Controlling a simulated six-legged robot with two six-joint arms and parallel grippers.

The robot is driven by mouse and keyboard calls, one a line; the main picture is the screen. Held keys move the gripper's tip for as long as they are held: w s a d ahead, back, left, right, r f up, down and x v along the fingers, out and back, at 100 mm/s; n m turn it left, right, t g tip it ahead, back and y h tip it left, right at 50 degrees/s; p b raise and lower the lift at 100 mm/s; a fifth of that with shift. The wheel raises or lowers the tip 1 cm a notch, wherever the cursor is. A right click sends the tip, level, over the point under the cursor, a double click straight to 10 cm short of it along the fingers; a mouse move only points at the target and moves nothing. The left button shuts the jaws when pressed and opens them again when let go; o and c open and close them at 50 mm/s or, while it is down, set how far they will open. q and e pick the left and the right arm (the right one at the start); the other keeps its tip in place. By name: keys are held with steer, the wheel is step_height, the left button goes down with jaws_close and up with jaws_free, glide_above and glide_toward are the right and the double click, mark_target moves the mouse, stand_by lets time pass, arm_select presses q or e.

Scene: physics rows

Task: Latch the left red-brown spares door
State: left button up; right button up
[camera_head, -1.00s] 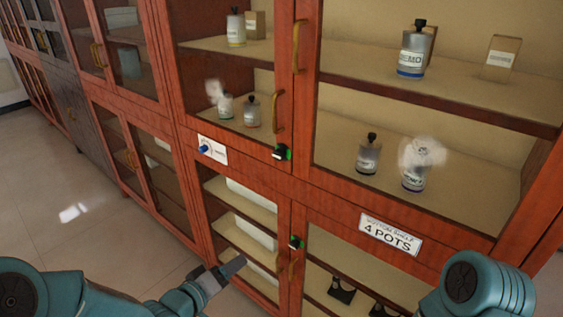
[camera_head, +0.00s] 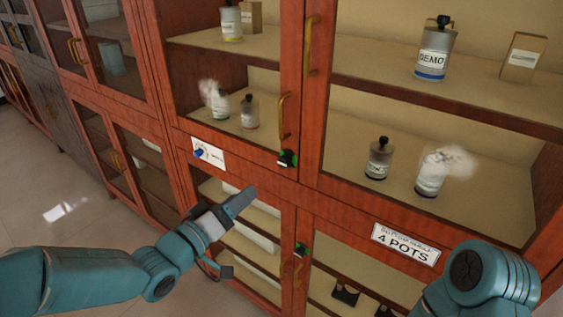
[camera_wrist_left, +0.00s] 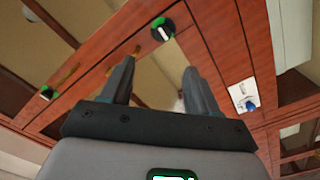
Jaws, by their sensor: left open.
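The red-brown cabinet has glazed doors; I cannot tell for sure which one is the spares door. The lower left door (camera_head: 285,219) has pale boxes behind its glass and looks about flush. A black-and-green latch knob (camera_head: 287,158) sits on the rail above it, and another latch knob (camera_head: 301,250) is by its right edge. In the wrist view one latch knob (camera_wrist_left: 162,29) is beyond the fingertips and another (camera_wrist_left: 46,92) is at left. My left gripper (camera_head: 240,230) is open and empty before this door; it also shows in the wrist view (camera_wrist_left: 160,72). My right gripper is out of view.
A white label with a blue knob (camera_head: 199,153) is on the rail left of the upper latch. Brass handles (camera_head: 284,117) stick out from the doors. A "4 POTS" sign (camera_head: 405,243) is at right. Bottles stand on the upper shelves.

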mark_target(282, 164)
arm_select(q)
steer(key=p+x, duration=0.1)
steer(key=x, duration=0.4)
steer(key=p+x, duration=0.1)
steer(key=x, duration=0.4)
steer(key=p+x, duration=0.2)
steer(key=x, duration=0.3)
steer(key=shift+w+f, duration=0.3)
steer(key=shift+w, duration=0.1)
steer(key=shift+d+r, duration=0.1)
steer(key=shift+d, duration=0.05)
steer(key=shift+w, duration=0.15)
steer(key=shift+c, duration=1.2)
steer(key=c, duration=0.8)
